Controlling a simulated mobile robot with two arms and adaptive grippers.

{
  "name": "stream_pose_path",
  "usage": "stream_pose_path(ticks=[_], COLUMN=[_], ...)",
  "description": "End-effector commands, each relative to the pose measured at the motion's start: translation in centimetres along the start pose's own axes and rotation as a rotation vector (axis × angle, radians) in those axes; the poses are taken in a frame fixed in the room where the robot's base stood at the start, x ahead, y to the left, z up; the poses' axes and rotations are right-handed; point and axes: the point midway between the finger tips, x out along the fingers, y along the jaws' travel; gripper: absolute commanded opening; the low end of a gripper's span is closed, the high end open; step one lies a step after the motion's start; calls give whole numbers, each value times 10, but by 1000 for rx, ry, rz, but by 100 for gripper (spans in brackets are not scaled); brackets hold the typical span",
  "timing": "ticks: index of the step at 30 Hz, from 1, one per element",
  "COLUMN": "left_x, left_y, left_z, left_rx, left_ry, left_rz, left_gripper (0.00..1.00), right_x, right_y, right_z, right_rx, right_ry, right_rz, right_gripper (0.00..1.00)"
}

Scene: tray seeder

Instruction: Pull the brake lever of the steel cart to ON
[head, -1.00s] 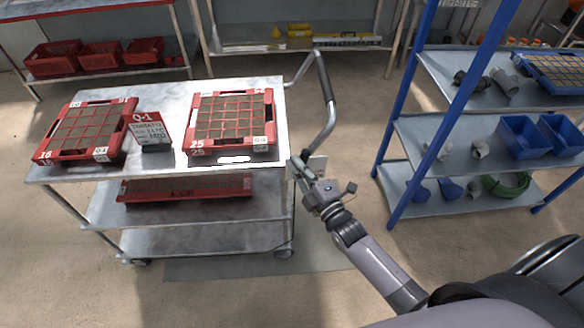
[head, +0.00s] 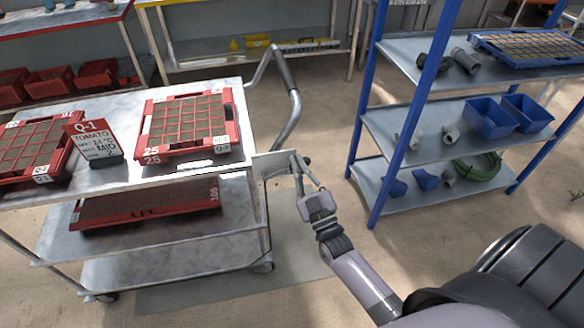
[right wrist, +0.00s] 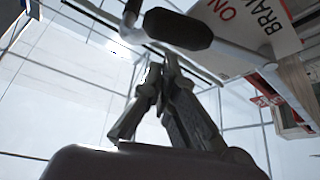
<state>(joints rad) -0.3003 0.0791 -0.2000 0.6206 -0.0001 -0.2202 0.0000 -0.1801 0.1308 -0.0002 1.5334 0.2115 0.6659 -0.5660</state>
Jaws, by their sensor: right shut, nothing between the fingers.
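The steel cart (head: 180,262) stands at the left in the head view. A pale plate (head: 268,163) is at its right front corner. In the right wrist view this sign plate (right wrist: 257,30) reads "ON" and part of "BRAKE". A dark rounded lever grip (right wrist: 178,28) crosses in front of it. My right gripper (head: 298,162) is at the plate's right side, fingers pointing up. In the right wrist view the gripper (right wrist: 163,64) is shut and empty, its tips just below the lever grip in the picture. Contact cannot be told. The lever is not clear in the head view. My left gripper is out of view.
The cart carries red seed trays (head: 236,140) and a Q-1 card (head: 97,140). Its curved push handle (head: 288,85) rises behind the plate. A blue shelf rack (head: 392,150) stands to the right. Open floor lies between cart and rack.

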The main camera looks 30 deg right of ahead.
Motion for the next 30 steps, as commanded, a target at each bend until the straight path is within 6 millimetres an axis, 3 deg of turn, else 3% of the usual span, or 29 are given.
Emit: stream_pose_path(ticks=[10, 30], left_x=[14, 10], left_y=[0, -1], left_z=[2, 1], left_rx=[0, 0], left_ry=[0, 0], left_rz=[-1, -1], left_gripper=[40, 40], right_x=[-6, -3], right_y=[2, 5], right_z=[12, 9], right_rx=[108, 121], right_ry=[0, 0], right_rz=[59, 65], right_gripper=[0, 0])
